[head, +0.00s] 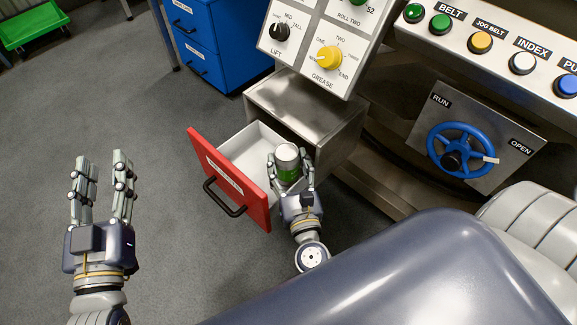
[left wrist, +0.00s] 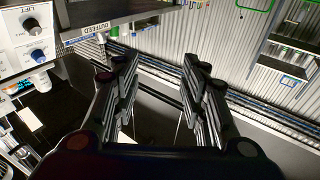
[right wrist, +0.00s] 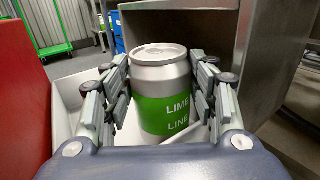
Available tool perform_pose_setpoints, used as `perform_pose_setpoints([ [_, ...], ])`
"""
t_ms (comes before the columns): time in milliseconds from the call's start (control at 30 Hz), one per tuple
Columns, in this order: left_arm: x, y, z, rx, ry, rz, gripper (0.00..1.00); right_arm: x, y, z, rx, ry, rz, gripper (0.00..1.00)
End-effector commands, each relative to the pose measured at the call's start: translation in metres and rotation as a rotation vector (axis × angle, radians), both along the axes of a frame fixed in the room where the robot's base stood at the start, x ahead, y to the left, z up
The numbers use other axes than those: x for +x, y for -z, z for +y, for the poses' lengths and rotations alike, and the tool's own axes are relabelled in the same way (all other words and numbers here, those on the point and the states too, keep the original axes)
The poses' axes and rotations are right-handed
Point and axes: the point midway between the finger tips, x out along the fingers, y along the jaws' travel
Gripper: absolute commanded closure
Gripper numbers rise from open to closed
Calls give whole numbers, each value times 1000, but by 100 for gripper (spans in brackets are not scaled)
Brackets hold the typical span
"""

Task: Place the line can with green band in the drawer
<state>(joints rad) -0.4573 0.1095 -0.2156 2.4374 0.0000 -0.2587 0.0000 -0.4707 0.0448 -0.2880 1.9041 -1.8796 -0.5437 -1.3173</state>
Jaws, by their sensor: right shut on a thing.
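The line can (head: 287,160) is silver with a green band. It stands upright between the fingers of my right gripper (head: 293,178), which is shut on it. In the right wrist view the can (right wrist: 162,75) shows "LIME LINE" on its band, with the right gripper's fingers (right wrist: 160,100) on both sides. The drawer (head: 240,145) is pulled open, with a red front and white inside. The can is over or in the drawer's right part; whether it touches the floor is hidden. My left gripper (head: 103,190) is open and empty, left of the drawer; its fingers show in the left wrist view (left wrist: 160,95).
The metal drawer housing (head: 305,105) stands behind the drawer, under the control panel (head: 325,50). A blue wheel (head: 457,150) is at the right. A blue cabinet (head: 225,50) and a green cart (head: 30,25) stand farther back. Grey floor is clear at the left.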

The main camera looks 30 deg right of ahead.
Motion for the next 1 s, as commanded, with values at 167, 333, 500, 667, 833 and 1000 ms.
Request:
perform_pose_setpoints([
  [167,-2,-16,-2,-23,6,-85,60,0,6,0,-2,-1,-3,82],
  [333,-3,-20,-2,-27,6,-98,60,0,6,0,-2,-1,-3,82],
  [500,-3,-20,-2,-27,6,-98,60,0,6,0,-1,-1,-3,82],
  [667,-4,-24,-2,-32,7,-120,60,0,8,0,-1,-1,0,38],
  [833,-4,-24,-2,-31,7,-118,60,0,8,0,-1,-1,0,38],
  [1000,-4,-23,-2,-31,7,-117,60,0,8,0,0,-1,0,38],
])
